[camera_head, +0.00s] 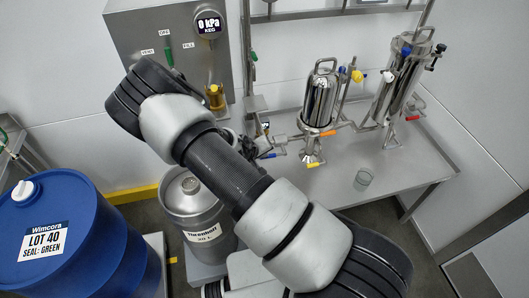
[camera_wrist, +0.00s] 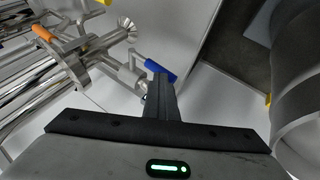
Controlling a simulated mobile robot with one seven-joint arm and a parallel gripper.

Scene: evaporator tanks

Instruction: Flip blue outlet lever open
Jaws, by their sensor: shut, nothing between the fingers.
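The blue outlet lever (camera_wrist: 162,70) is a short blue handle on a steel outlet pipe, just beyond my fingertips in the wrist view. In the head view it shows as a small blue handle (camera_head: 267,156) low at the table's left edge. My gripper (camera_wrist: 159,80) is shut and empty. Its fingertips overlap the lever's lower edge in the wrist view; I cannot tell whether they touch. In the head view my gripper (camera_head: 250,146) is mostly hidden behind my arm, close left of the lever.
Steel tanks (camera_head: 319,100) with orange, yellow and red handles stand on the table (camera_head: 400,165). A steel keg (camera_head: 190,195) and a blue drum (camera_head: 65,240) stand left. A grey panel (camera_head: 135,35) is behind my arm.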

